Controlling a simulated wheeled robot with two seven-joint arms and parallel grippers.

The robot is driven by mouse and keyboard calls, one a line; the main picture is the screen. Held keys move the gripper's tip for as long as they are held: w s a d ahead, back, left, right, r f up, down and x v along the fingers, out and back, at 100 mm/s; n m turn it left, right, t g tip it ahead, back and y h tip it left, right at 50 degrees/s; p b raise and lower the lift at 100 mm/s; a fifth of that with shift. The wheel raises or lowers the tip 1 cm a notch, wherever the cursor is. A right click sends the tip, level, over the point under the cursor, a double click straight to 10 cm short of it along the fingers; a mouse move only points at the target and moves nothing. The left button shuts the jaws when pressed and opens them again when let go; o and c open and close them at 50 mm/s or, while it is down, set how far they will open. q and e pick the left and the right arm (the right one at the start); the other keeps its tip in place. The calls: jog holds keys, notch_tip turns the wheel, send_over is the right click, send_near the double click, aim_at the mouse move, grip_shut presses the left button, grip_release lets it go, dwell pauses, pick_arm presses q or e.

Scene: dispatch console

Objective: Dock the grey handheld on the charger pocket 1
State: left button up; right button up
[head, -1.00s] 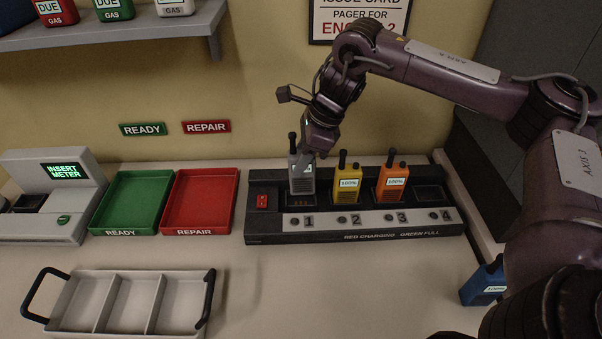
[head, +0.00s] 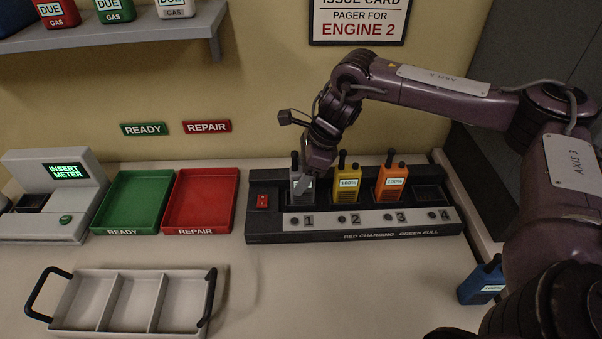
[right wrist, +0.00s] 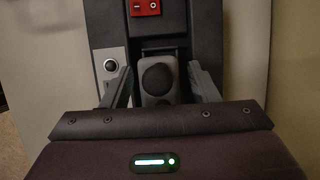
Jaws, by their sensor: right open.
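The grey handheld (head: 295,178) stands upright in pocket 1 of the black charger (head: 390,238), at the left end of the row; in the right wrist view its top (right wrist: 158,88) shows between my fingers. My right gripper (head: 304,182) is around the handheld and open. In the right wrist view, its two fingers (right wrist: 158,72) stand either side of the handheld with small gaps. The handheld's lower end is hidden in the pocket. My left gripper is not in view.
A yellow handheld (head: 347,184) and an orange handheld (head: 391,183) stand in pockets 2 and 3; pocket 4 (head: 429,193) is empty. A blue handheld (head: 482,284) is at the right. Red (head: 199,232) and green (head: 123,232) trays and a divided carrier (head: 130,270) are left.

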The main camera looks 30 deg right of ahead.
jog(key=v, duration=1.2)
jog(key=shift+a, duration=0.15)
